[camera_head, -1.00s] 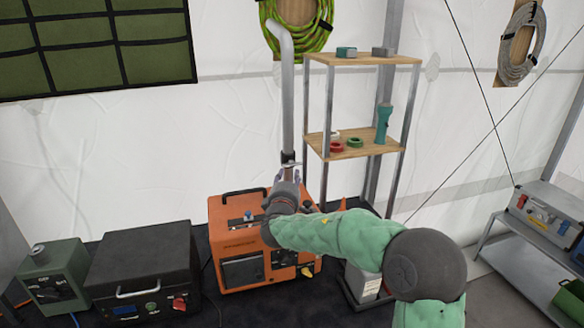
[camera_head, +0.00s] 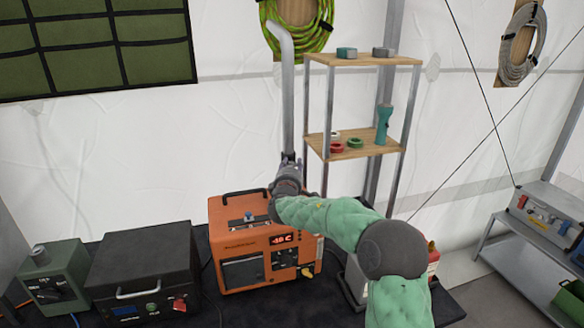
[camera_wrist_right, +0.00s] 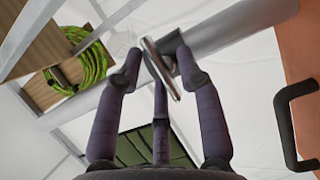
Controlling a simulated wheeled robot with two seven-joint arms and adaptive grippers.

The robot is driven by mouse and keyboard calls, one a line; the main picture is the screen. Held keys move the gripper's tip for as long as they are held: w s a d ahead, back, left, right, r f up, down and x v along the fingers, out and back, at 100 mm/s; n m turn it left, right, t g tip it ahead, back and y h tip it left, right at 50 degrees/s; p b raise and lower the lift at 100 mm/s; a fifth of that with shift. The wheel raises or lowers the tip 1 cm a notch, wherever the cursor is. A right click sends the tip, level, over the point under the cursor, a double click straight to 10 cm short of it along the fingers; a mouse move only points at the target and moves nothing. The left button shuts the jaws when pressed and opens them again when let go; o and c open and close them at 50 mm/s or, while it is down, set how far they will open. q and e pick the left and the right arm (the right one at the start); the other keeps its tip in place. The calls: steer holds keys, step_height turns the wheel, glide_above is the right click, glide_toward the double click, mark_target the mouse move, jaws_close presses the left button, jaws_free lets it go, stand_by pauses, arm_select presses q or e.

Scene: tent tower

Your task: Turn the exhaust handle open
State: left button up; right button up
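The grey exhaust pipe (camera_head: 287,100) rises behind the orange heater (camera_head: 236,240) and bends at its top. It crosses the upper part of the right wrist view (camera_wrist_right: 225,32). A flat metal handle (camera_wrist_right: 159,68) sits on the pipe's dark collar. In the head view my gripper hides the handle. My right gripper (camera_wrist_right: 157,60) is at the handle, with its fingers spread and their tips on either side of it. Firm contact cannot be told. In the head view the right gripper (camera_head: 288,160) covers the lower pipe. My left gripper is not in view.
The heater display (camera_head: 282,239) reads about -10 C. A shelf rack (camera_head: 360,60) stands close right of the pipe. A black case (camera_head: 142,265) and a green box (camera_head: 55,280) stand to the left. A black heater carry handle (camera_wrist_right: 290,125) is at the wrist view's right edge.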

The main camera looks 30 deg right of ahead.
jaws_close()
